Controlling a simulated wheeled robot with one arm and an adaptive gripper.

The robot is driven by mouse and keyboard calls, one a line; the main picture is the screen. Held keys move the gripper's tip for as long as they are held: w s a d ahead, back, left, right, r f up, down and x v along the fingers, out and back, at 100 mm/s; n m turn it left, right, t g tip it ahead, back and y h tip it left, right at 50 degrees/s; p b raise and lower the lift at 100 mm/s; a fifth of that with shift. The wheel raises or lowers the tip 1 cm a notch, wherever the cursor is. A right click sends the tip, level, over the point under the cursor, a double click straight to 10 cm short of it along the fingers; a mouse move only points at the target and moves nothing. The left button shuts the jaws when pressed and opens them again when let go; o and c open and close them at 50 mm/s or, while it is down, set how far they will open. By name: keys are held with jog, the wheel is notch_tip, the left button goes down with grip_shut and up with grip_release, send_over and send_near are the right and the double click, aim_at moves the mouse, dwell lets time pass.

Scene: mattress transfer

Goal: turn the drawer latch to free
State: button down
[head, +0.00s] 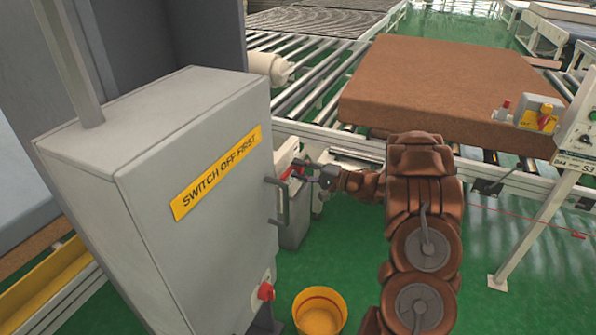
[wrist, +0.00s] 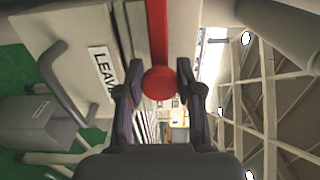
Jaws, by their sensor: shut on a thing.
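The drawer latch shows in the wrist view as a red bar with a round red end (wrist: 160,83), running up to the top edge of the picture. My gripper (wrist: 160,92) has its two dark fingers on either side of the round end and is shut on the latch. In the head view my gripper (head: 301,171) reaches left to a pale unit just behind the grey cabinet's handle, with a small bit of red at its fingertips. The fingers partly hide the latch there, and I cannot tell its exact angle.
A grey cabinet (head: 215,215) with a "SWITCH OFF FIRST" label and a grey handle (head: 279,202) stands close left of my gripper. A yellow bucket (head: 320,313) is on the floor. A brown mattress (head: 450,85) lies on rollers behind.

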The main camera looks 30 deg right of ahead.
jog(key=c, duration=1.2)
grip_release()
jog(key=shift+d+f, duration=0.1)
jog(key=shift+d, duration=0.1)
jog(key=shift+o, duration=0.9)
jog(key=shift+s+d, duration=0.15)
jog(key=shift+d, duration=0.05)
jog(key=o, duration=0.3)
jog(key=shift+a, duration=0.25)
jog(key=v, duration=1.1)
jog(key=shift+s+d, duration=0.2)
jog(key=shift+s, duration=0.15)
